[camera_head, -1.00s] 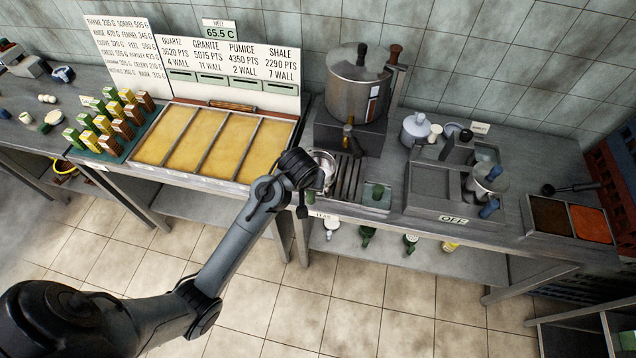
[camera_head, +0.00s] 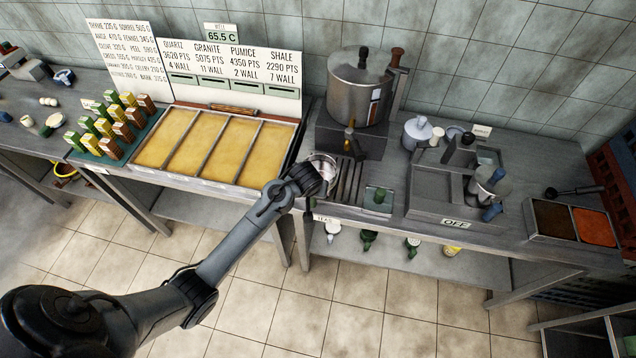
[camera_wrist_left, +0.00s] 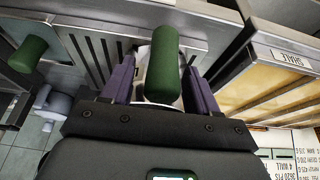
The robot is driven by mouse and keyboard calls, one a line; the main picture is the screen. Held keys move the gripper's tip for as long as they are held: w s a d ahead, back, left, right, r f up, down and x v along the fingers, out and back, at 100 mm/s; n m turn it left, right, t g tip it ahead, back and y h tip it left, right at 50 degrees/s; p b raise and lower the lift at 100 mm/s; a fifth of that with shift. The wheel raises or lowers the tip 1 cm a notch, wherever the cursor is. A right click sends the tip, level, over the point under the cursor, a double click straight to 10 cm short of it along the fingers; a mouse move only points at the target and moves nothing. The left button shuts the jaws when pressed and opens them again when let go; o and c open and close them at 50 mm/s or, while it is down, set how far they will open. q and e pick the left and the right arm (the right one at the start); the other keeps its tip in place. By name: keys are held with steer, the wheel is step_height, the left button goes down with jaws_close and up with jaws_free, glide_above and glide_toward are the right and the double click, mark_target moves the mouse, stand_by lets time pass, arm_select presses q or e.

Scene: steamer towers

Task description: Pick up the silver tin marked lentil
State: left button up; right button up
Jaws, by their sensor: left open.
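I cannot make out a tin marked lentil in either view. A round silver metal vessel (camera_head: 325,165) sits on the counter beside the slatted grille, partly hidden by my left gripper (camera_head: 312,182). In the left wrist view my left gripper (camera_wrist_left: 160,78) is open, with its two dark fingers on either side of a green cylinder (camera_wrist_left: 163,60). A pale surface shows behind the cylinder. I cannot tell whether the fingers touch the cylinder or what it belongs to. My right gripper is not in view.
A large steel pot (camera_head: 358,90) stands behind the grille. The tray of yellow compartments (camera_head: 215,148) is left.

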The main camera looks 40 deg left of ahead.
arm_select(q)
steer(key=shift+c, duration=0.2)
jaws_close()
steer(key=shift+w, duration=0.1)
step_height(320, 180, up, 10)
steer(key=shift+r+p, duration=0.1)
steer(key=shift+p, duration=0.2)
stand_by(0.5)
steer(key=c, duration=0.6)
jaws_free()
jaws_close()
